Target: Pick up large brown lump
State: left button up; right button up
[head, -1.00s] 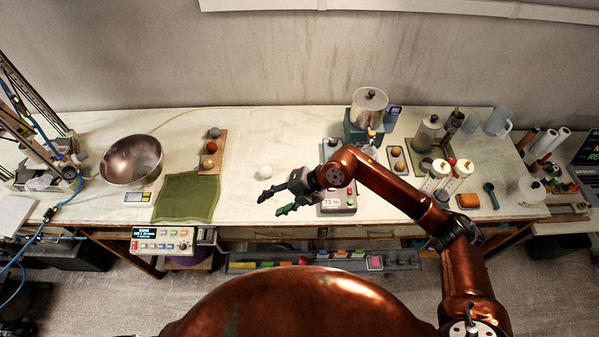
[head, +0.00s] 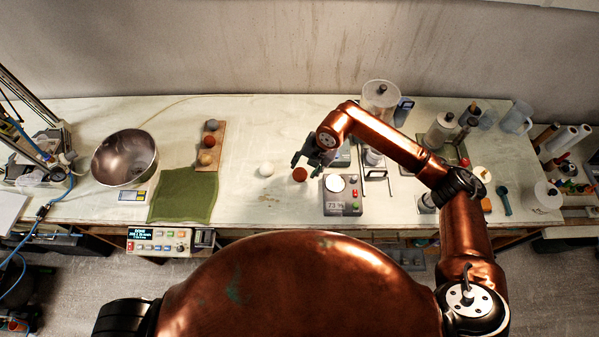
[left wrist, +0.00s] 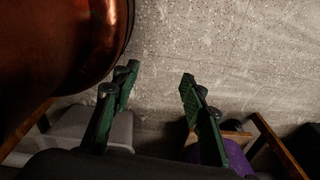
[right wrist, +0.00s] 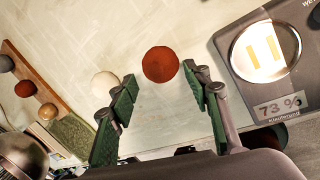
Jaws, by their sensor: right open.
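The large brown lump (head: 299,174) is round and reddish-brown. It sits on the pale bench beside a white lump (head: 266,169), left of the scale. My right gripper (head: 305,160) is over the bench close by it. In the right wrist view the brown lump (right wrist: 160,64) shows ahead of and between the green fingertips (right wrist: 159,80), which are apart with nothing between them. My left gripper (left wrist: 158,82) is open and empty above the floor. It does not show clearly in the head view.
A scale (head: 342,207) reading 73 % stands just right of the lump. A wooden board (head: 219,152) with grey, brown and tan lumps, a green cloth (head: 185,196) and a metal bowl (head: 125,158) are left. Jars and jugs stand right. The bench between cloth and white lump is clear.

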aim_at(302, 172)
jog(key=x, duration=0.2)
jog(key=shift+w+f+p, duration=0.1)
jog(key=shift+f+p, duration=0.2)
jog(key=shift+f, duration=0.1)
jog(key=shift+x, duration=0.85)
jog(key=c, duration=0.6)
jog(key=shift+c, duration=1.4)
pick_arm(q)
jog(key=shift+w+r, duration=0.45)
jog(key=shift+w, duration=0.2)
jog(key=shift+w, duration=0.15)
pick_arm(e)
jog(key=shift+r, duration=0.1)
